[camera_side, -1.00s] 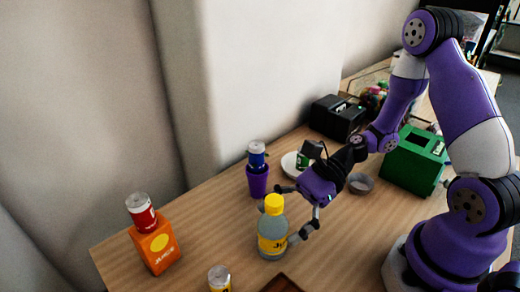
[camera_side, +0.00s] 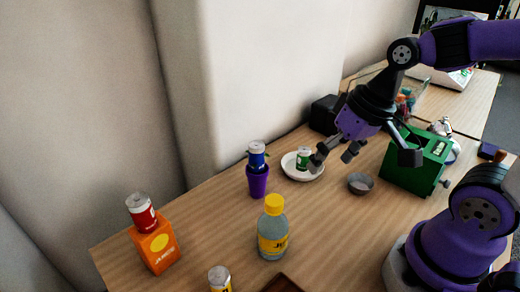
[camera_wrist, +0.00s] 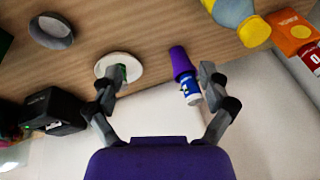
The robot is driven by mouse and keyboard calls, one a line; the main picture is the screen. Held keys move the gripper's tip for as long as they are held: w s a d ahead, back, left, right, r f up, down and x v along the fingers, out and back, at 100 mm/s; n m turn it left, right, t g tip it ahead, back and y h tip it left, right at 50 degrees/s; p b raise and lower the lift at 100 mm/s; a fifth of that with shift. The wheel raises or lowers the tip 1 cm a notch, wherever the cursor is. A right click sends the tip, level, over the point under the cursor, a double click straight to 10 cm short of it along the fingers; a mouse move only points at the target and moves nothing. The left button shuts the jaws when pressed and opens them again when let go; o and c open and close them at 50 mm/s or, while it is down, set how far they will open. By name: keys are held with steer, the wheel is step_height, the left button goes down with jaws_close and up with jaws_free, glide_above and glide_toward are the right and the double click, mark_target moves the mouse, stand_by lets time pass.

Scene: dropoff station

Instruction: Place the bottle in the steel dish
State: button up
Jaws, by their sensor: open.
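The bottle (camera_side: 273,232) is grey and clear with a yellow cap and yellow label. It stands upright on the table in the side view, and its capped end shows at the top right of the wrist view (camera_wrist: 240,18). The steel dish (camera_side: 360,183) is a small grey bowl right of the white plate; it shows at the upper left of the wrist view (camera_wrist: 52,32) and looks empty. My gripper (camera_side: 358,158) is open and empty, raised above the table near the dish and plate, well away from the bottle. Its spread fingers show in the wrist view (camera_wrist: 156,82).
A white plate (camera_side: 287,166) holds a green can (camera_side: 303,158). A blue can (camera_side: 257,156) sits in a purple cup (camera_side: 258,184). A red can (camera_side: 141,212) stands on an orange juice box (camera_side: 156,247). A green box (camera_side: 413,164) stands right of the dish. Table between bottle and dish is clear.

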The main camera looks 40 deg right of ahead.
steer(key=r, duration=0.1)
steer(key=r+n+t, duration=0.1)
steer(key=r+n+h, duration=0.1)
steer(key=shift+s+d+t, duration=0.3)
steer(key=shift+s+d, duration=0.05)
steer(key=shift+o, duration=0.6)
steer(key=shift+s+d+r+n, duration=0.15)
steer(key=shift+d+r+n, duration=0.05)
steer(key=shift+r+n, duration=0.25)
steer(key=n+g+y, duration=0.3)
steer(key=n+y, duration=1)
steer(key=n, duration=0.3)
glide_toward(274, 225)
steer(key=f, duration=0.2)
steer(key=x, duration=0.3)
steer(key=shift+w, duration=0.35)
steer(key=x, duration=0.6)
steer(key=shift+w+d+f, duration=0.25)
steer(key=shift+w+f, duration=0.1)
steer(key=shift+f, duration=0.05)
steer(key=c, duration=1)
